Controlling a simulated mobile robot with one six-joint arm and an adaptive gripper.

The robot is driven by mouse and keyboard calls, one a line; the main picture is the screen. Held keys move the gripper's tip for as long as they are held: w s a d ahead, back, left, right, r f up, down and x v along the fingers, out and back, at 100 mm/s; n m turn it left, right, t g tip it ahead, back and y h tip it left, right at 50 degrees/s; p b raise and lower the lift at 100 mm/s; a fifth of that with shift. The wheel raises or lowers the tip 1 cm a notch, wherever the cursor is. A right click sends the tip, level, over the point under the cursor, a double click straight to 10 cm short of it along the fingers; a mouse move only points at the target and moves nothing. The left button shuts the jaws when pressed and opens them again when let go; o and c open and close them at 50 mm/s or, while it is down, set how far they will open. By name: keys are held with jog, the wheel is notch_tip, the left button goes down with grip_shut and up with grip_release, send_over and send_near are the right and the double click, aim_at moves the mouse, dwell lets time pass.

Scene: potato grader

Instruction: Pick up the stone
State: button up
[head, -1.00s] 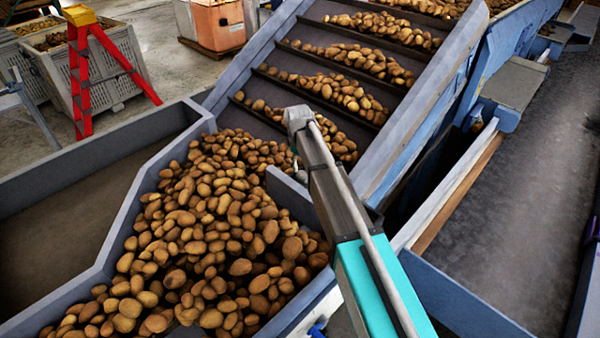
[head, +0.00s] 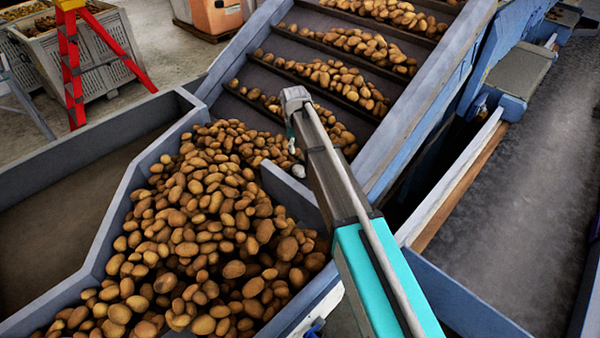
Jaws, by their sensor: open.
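A pale grey, rounded thing that looks like the stone (head: 298,171) lies at the top right edge of the potato heap, by the foot of the sloped conveyor. My arm reaches out over the hopper, and its end bends down there. My gripper (head: 292,148) is small and partly hidden behind my arm. It is just above and slightly left of the stone in the picture, open, with nothing seen in it. I cannot tell how high it is above the stone.
Many potatoes (head: 200,220) fill the hopper. The sloped conveyor (head: 262,118) with dark flights rises behind it. A grey divider plate (head: 290,192) stands close to the stone. A red ladder (head: 72,70) and crates stand back left. A dark belt (head: 510,190) at right is empty.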

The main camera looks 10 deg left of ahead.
aim_at(299, 168)
jog(key=f+b, duration=0.8)
jog(key=shift+w+f, duration=0.2)
dwell(0.3)
jog(key=shift+f, duration=0.1)
dwell(0.3)
jog(key=shift+w+f+b, duration=0.15)
jog(key=shift+f+b, duration=2.35)
jog(key=shift+b, duration=0.25)
jog(key=shift+c, duration=0.3)
jog(key=c, duration=0.9)
